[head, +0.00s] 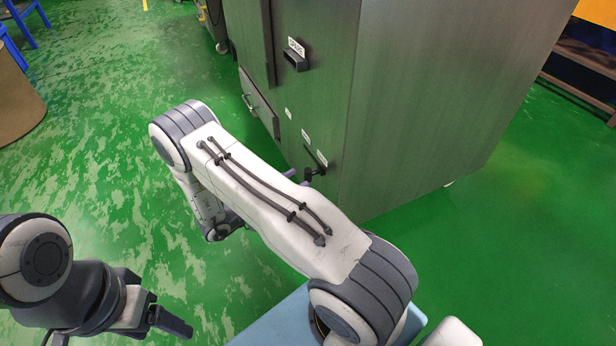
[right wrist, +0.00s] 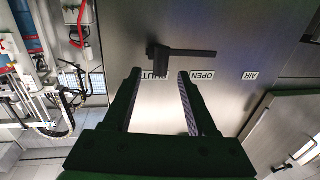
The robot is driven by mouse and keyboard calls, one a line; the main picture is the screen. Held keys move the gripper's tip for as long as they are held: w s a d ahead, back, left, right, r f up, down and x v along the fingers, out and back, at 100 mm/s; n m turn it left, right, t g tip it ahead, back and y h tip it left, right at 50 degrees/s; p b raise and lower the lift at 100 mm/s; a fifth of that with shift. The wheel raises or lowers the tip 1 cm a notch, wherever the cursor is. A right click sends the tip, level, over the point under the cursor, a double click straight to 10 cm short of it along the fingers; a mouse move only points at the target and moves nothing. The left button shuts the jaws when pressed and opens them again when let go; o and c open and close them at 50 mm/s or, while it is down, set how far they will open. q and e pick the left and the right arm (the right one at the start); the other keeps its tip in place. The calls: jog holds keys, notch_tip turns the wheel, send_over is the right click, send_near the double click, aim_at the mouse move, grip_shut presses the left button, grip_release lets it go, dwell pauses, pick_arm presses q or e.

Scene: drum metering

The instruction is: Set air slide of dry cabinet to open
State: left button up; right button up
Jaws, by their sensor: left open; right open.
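The dry cabinet (head: 430,90) is a dark grey metal box at upper right in the head view. Its air slide (head: 317,173) is a small black handle low on the front near the corner. In the right wrist view the air slide (right wrist: 185,54) shows as a black block with a bar pointing right, above the SHUT and OPEN labels, the block nearer SHUT. My right gripper (right wrist: 158,74) is open and empty, its fingertips just below the handle in that view; whether they touch it I cannot tell. My left gripper (head: 168,318) is at lower left in the head view, away from the cabinet.
Another black handle (head: 296,58) with a label sits higher on the cabinet front. A lower panel (head: 258,100) with a metal pull is left of the slide. The green floor (head: 100,130) is largely clear. A brown round object (head: 18,95) stands at the left edge.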

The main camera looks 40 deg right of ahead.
aim_at(305, 176)
jog(key=d+b, duration=0.1)
jog(key=d, duration=0.3)
jog(key=shift+d+f, duration=0.15)
jog(key=shift+d+b, duration=0.35)
jog(key=shift+d, duration=0.15)
grip_shut()
dwell(0.9)
